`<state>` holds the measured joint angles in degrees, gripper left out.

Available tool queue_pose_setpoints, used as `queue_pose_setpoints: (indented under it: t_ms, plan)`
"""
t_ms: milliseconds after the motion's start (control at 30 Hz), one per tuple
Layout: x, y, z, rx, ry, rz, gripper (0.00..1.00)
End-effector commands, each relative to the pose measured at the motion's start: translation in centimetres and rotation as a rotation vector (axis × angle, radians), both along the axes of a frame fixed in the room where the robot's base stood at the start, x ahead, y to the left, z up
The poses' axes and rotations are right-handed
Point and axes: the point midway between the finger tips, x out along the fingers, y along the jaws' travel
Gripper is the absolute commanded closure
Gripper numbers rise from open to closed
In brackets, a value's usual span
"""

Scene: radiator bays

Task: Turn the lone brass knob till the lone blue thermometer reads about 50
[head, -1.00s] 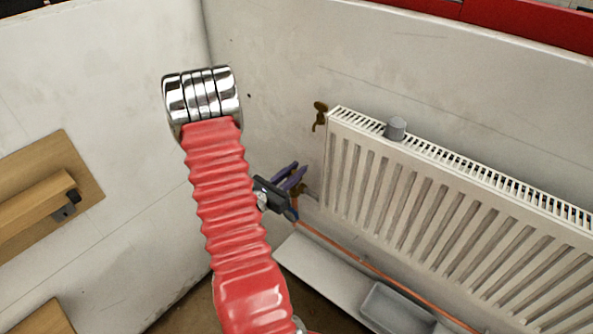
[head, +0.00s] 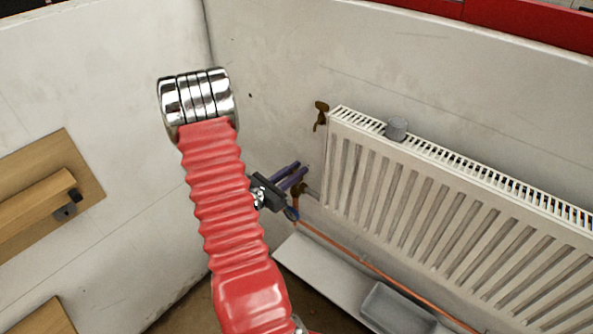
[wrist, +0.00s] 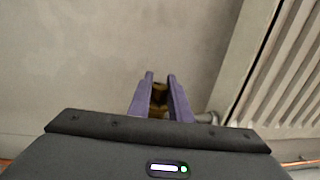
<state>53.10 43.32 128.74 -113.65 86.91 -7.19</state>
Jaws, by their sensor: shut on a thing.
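My gripper (head: 300,169) is at the left end of the radiator, its purple fingers pointing toward the wall. In the wrist view, the fingers (wrist: 160,82) are shut on the brass knob (wrist: 159,94), which shows as a dark brass piece between them. In the head view the knob is mostly hidden by the fingers, and brass fitting shows just below them. A small round blue thing, seemingly the blue thermometer (head: 292,214), sits just below my gripper on the pipe. Its reading is too small to make out.
The white radiator (head: 430,190) fills the right, with a grey cylinder (head: 396,129) on top. A brown fitting (head: 321,114) is at its upper left. A copper pipe (head: 350,256) runs below, above a grey tray (head: 395,308). A wooden handle board (head: 40,200) is on the left wall.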

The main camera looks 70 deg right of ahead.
Motion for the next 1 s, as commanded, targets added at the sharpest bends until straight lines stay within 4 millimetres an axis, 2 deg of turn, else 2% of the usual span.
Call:
queue_pose_setpoints:
  t_ms: [667,1000]
  plan:
    - [-0.39,0.18,-0.43,0.011,0.003,-0.237,1.00]
    - [-0.41,0.13,-0.45,0.009,0.002,-0.412,1.00]
